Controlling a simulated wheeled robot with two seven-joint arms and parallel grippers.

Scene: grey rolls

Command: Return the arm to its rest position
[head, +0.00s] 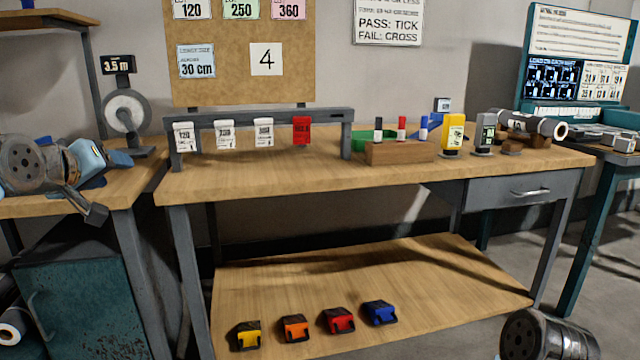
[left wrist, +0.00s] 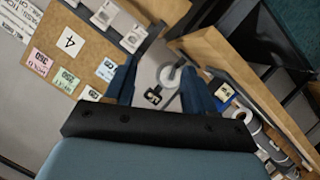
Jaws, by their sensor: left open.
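My left arm comes in from the left in the head view, over the left side table.
The workbench (head: 270,183) carries a tag rack (head: 260,118), a wooden block (head: 400,152) with markers, and small devices. A gauge (head: 125,112) stands behind my left gripper. The bench's front strip is clear.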

